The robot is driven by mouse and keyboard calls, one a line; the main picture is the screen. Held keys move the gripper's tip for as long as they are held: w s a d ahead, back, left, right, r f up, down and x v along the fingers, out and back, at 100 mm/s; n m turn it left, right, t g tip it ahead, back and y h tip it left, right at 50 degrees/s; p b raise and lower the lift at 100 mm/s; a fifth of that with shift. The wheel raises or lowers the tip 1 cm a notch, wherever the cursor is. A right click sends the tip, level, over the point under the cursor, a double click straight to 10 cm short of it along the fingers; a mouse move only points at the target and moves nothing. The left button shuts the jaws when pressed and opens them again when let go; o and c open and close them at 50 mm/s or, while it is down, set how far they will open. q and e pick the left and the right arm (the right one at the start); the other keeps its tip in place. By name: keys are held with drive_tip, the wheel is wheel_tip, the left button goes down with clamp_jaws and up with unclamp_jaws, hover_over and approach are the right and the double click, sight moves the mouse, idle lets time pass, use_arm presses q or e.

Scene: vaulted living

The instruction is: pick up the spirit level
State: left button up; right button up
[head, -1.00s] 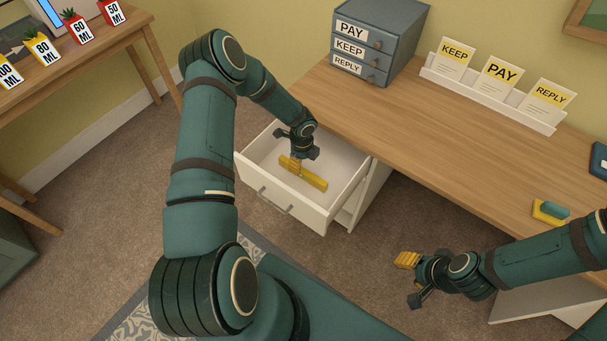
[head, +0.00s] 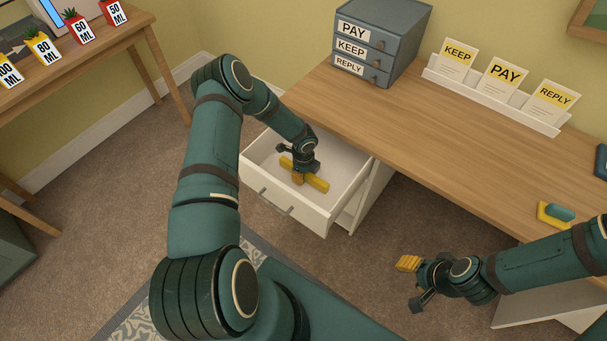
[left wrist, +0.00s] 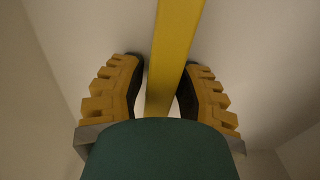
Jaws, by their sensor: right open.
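The spirit level (head: 319,185) is a yellow bar lying in the open white drawer in the head view. My left gripper (head: 298,180) points down into the drawer at the level's middle and hides part of it. In the left wrist view, the spirit level (left wrist: 177,35) runs between the two ridged yellow fingers of my left gripper (left wrist: 163,75). The fingers are apart, one on each side of the bar, with a narrow gap visible at the left finger. My right gripper (head: 409,284) is open and empty, over the carpet in front of the desk.
The pulled-out drawer (head: 262,196) has walls close around my left gripper. The wooden desk (head: 430,125) holds a grey drawer cabinet (head: 381,42), a card rack (head: 490,95) and a yellow-and-teal item (head: 556,213). A side table (head: 120,35) stands at the left.

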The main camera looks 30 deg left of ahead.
use_arm(q)
clamp_jaws()
